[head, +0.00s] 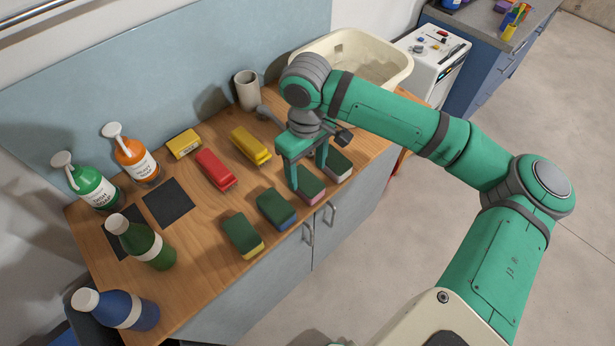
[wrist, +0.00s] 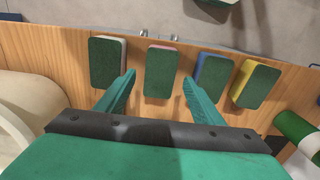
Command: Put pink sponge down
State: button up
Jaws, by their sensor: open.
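The pink sponge (head: 311,190) has a dark green top and a pink lower edge. It lies flat on the wooden counter (head: 185,262) near the front edge, in a row with other sponges. It also shows in the wrist view (wrist: 160,70), green side up. My gripper (head: 307,176) is open above the counter at this sponge. In the wrist view the fingers of my gripper (wrist: 159,80) stand on either side of the sponge, with a visible gap on each side. Part of the sponge is hidden behind a finger in the head view.
A white-edged sponge (head: 337,165) and a blue-edged sponge (head: 276,209) flank it closely; a yellow-edged one (head: 243,235) lies farther left. A red block (head: 215,170), a beige cup (head: 247,90), a cream basin (head: 390,75) and several bottles stand around. Bare wood lies behind the row.

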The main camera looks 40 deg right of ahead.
aim_at(306, 181)
notch_tip(306, 181, up, 6)
jog(key=shift+r, duration=0.25)
jog(key=shift+a, duration=0.1)
dwell(0.5)
